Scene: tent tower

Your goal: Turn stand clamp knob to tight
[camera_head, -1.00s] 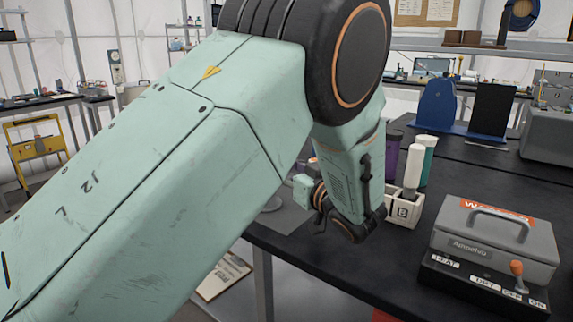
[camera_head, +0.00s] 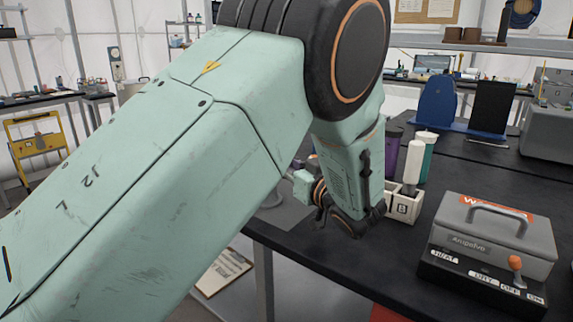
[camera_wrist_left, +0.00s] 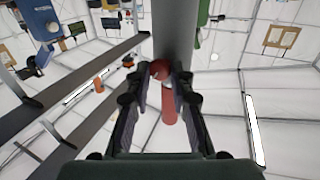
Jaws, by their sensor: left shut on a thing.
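In the left wrist view my left gripper (camera_wrist_left: 160,78) has its two dark fingers closed on a small red knob (camera_wrist_left: 158,69). The knob sits beside a grey upright post (camera_wrist_left: 173,28), which runs up out of the picture. A red rod-like part (camera_wrist_left: 169,106) shows between the fingers, beyond the knob. Any mark on the knob is too small to read. In the head view my left arm covers the middle of the picture and hides the stand, the knob and the fingertips. My right gripper is in neither view.
On the black bench a grey Ampelvo box (camera_head: 492,235) with an orange-tipped lever stands at the right. A white holder marked B (camera_head: 402,208) and a teal-and-white tube (camera_head: 427,150) are close to my left wrist. A blue stand (camera_head: 437,105) is farther back.

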